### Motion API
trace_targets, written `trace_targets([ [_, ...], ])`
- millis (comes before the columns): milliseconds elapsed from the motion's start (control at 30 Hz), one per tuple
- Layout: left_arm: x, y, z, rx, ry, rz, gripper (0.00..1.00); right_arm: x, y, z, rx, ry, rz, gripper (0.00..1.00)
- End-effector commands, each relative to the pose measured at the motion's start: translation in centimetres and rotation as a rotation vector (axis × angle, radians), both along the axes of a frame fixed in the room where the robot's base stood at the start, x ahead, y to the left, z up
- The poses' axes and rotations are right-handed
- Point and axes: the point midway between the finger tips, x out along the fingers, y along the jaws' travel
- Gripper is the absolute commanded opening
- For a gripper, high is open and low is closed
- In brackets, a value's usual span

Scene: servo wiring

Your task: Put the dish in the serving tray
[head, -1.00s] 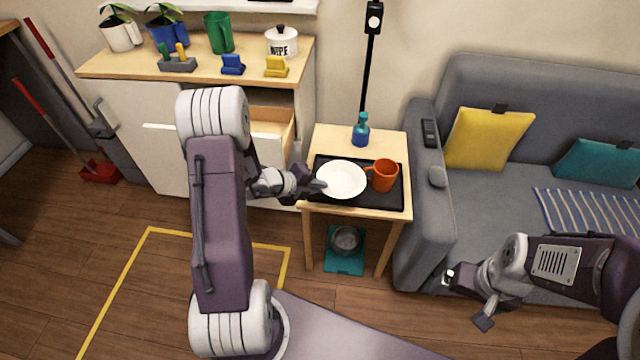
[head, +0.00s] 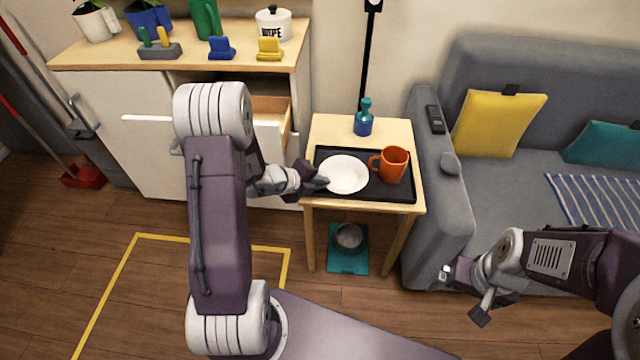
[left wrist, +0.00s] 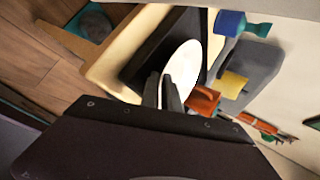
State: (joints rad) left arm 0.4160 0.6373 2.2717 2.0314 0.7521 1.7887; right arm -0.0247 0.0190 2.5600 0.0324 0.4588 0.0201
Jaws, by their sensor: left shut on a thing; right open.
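The white dish (head: 345,175) lies on the left part of the black serving tray (head: 390,191), which rests on the small wooden side table. My left gripper (head: 318,184) is shut on the dish's left rim. In the left wrist view the dish (left wrist: 184,72) shows just beyond the fingertips (left wrist: 164,85), over the dark tray (left wrist: 158,48). Whether the dish lies flat on the tray or slightly above it, I cannot tell. My right gripper (head: 462,293) is open and empty in front of the sofa, away from the table.
An orange mug (head: 394,165) stands on the tray right of the dish. A blue bottle (head: 363,120) stands behind the tray. A bowl on a teal mat (head: 347,261) sits below the table. An open drawer (head: 270,115) and the grey sofa (head: 425,220) flank the table.

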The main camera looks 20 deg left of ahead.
Motion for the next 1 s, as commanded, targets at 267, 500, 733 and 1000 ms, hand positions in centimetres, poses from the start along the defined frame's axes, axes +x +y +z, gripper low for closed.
trace_targets([
  [267, 0.0, 0.0, -0.2, 0.000, 0.000, 0.000, 0.15, 0.0, 0.0, -0.1, 0.000, 0.000, 0.000, 0.94],
  [500, -0.1, 0.1, 0.5, 0.000, 0.000, 0.001, 0.15, 0.0, 0.0, 0.4, 0.000, 0.000, 0.000, 0.94],
  [733, -3.6, 2.1, 4.3, -0.001, 0.000, 0.006, 0.15, 0.0, 0.0, 3.3, 0.000, 0.000, 0.000, 0.94],
  [1000, -7.4, 4.2, 7.5, -0.001, -0.001, 0.003, 0.15, 0.0, 0.0, 5.6, 0.000, 0.000, 0.000, 0.94],
])
